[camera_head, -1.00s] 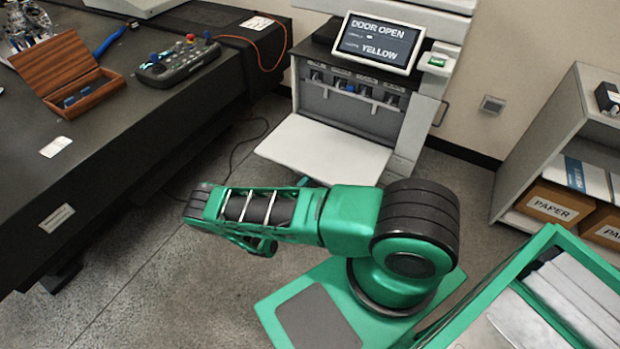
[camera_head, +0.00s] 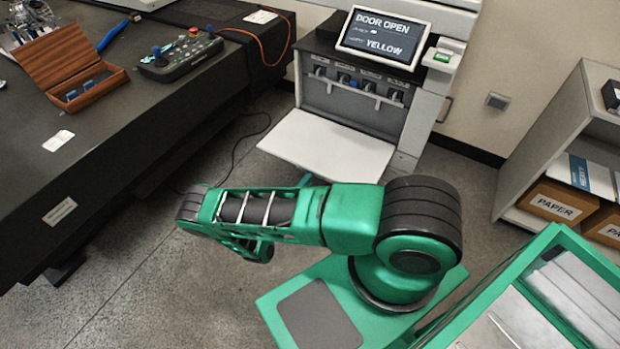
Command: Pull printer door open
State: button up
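The printer (camera_head: 338,122) stands against the back wall. Its white front door (camera_head: 325,146) is folded down and lies about level, showing the inside with several dark units and a blue part. The printer's screen (camera_head: 382,40) reads "DOOR OPEN" and "YELLOW". My green arm reaches left across the floor in front of the door, lower in the picture and nearer the camera. A small green part of it shows just below the door's front edge; whether it touches the door cannot be told. My gripper's fingers cannot be made out.
A black table (camera_head: 110,140) on the left holds an open wooden case (camera_head: 72,68) and a control box (camera_head: 182,56). A grey shelf (camera_head: 556,118) with paper boxes (camera_head: 560,203) stands at right. A cable lies on the floor between table and printer. Grey floor is clear at lower left.

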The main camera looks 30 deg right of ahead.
jog(key=v, duration=0.6)
jog(key=shift+a, duration=0.4)
jog(key=shift+r, duration=0.2)
jog(key=d+r+m+g+y, duration=0.1)
jog(key=d+r+m+g, duration=0.15)
jog(key=r, duration=0.55)
jog(key=d+r+m+g+y, duration=0.2)
jog(key=r+m+g, duration=0.15)
jog(key=r, duration=0.45)
jog(key=d+r+m+g+y, duration=0.15)
jog(key=r+g, duration=0.25)
jog(key=r, duration=0.4)
jog(key=s+d+r+m+g+y, duration=0.1)
jog(key=s+d+r+m+y, duration=0.2)
jog(key=r, duration=0.5)
jog(key=s+d+r+m+y, duration=0.1)
jog(key=s+d+r+y, duration=0.1)
jog(key=s+r, duration=0.5)
jog(key=s+a+r+t+y, duration=0.1)
jog(key=s+a+r+y, duration=0.1)
jog(key=s+r, duration=0.4)
jog(key=s+a+r+t+y, duration=0.2)
jog(key=s+r+y, duration=0.2)
jog(key=s, duration=1)
notch_tip(320, 180, up, 2)
jog(key=shift+s+a+r, duration=0.15)
jog(key=shift+s+a, duration=0.1)
jog(key=shift+a, duration=0.05)
